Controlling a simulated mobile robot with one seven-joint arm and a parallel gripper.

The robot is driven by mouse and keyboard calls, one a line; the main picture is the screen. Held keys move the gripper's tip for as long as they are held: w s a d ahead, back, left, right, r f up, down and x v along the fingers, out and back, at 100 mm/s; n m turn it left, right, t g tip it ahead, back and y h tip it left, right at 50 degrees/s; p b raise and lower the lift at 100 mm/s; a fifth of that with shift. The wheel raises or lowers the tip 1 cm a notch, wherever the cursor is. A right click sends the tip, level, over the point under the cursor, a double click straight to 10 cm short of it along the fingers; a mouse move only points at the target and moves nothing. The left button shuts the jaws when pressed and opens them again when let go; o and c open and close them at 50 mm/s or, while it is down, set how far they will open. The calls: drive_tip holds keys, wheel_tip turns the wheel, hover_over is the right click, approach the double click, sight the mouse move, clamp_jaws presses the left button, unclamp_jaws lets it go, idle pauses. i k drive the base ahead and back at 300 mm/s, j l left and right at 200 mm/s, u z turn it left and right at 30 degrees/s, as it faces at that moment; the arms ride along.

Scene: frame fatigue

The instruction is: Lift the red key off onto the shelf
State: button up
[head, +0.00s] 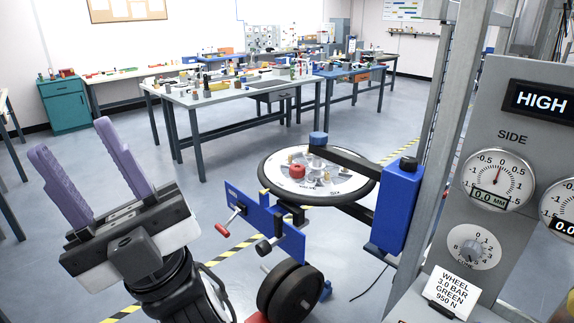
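My gripper (72,138) is at the left with its two purple fingers pointing up. They are apart with nothing between them. A small red piece (297,171) sits on a round white, black-rimmed disc (345,188) in the middle. A red-ended handle (229,222) sticks out at the left of the blue plate (262,222) below the disc. I cannot tell which of these, if either, is the red key. My gripper is apart from both, to their left. No shelf is clearly seen close by; a narrow wall shelf (415,34) shows far back.
A grey panel (540,190) with dials, a "HIGH" display and a white card (452,291) stands at the right. A blue block (398,200) and black wheels (290,290) are near the disc. Cluttered tables (235,95) stand behind. The floor between is clear.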

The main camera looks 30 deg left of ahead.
sight(300, 172)
drive_tip(key=i+j, duration=0.1)
drive_tip(key=j, duration=0.3)
drive_tip(key=i+j, duration=0.15)
drive_tip(key=j, duration=0.25)
drive_tip(key=i+j, duration=0.1)
drive_tip(key=j, duration=0.3)
drive_tip(key=i+j, duration=0.15)
drive_tip(key=j, duration=0.25)
drive_tip(key=i+j, duration=0.1)
drive_tip(key=j, duration=0.3)
drive_tip(key=i+j, duration=0.35)
drive_tip(key=j, duration=0.15)
drive_tip(key=i+j, duration=0.35)
drive_tip(key=j, duration=0.15)
drive_tip(key=l+z, duration=0.05)
